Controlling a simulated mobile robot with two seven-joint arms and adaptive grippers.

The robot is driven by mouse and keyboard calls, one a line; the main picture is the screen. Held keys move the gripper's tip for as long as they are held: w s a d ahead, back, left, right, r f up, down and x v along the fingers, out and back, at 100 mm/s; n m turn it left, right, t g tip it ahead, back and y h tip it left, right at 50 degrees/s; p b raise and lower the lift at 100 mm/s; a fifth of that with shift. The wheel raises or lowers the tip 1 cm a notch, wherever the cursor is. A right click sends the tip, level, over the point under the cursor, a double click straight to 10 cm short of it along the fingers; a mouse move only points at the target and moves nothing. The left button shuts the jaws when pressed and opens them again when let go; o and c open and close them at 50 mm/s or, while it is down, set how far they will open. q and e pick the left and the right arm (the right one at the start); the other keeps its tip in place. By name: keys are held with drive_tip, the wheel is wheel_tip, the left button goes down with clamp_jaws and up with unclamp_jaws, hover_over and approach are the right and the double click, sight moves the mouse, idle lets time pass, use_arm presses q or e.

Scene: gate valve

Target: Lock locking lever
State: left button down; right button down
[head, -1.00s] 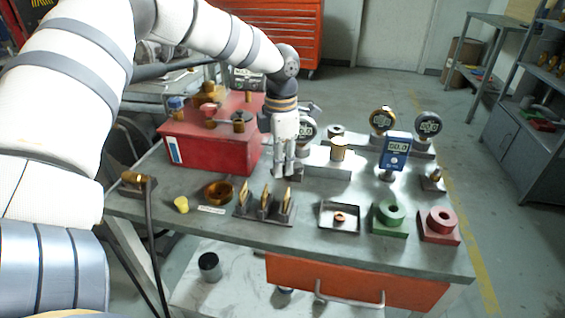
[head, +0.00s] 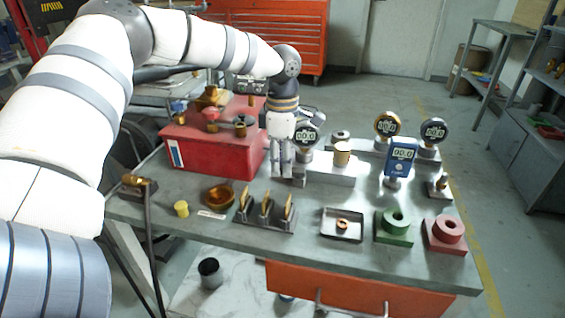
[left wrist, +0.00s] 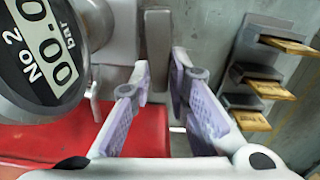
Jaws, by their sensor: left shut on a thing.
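My left gripper (head: 282,172) points down at the grey valve body near the back middle of the bench, beside a round gauge (head: 306,134). In the left wrist view its two pale purple fingers (left wrist: 162,68) stand on either side of a narrow grey bar (left wrist: 158,45), which looks like the locking lever. The gripper is shut on this bar. In the head view the fingers hide most of the lever, so I cannot tell its angle. The gauge reading bar (left wrist: 50,50) fills the left of the wrist view. My right gripper is not in view.
A red box (head: 215,155) stands left of the gripper. A rack with several brass-coloured plates (head: 265,222) is in front. A grey block (head: 332,172), a blue gauge (head: 399,160), a tray (head: 342,238), a green block (head: 394,240) and a red block (head: 444,250) stand to the right.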

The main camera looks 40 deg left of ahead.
use_arm(q)
drive_tip(key=shift+w+a+r, duration=0.1)
drive_tip(key=c, duration=1.6)
unclamp_jaws()
drive_tip(key=shift+o, duration=0.2)
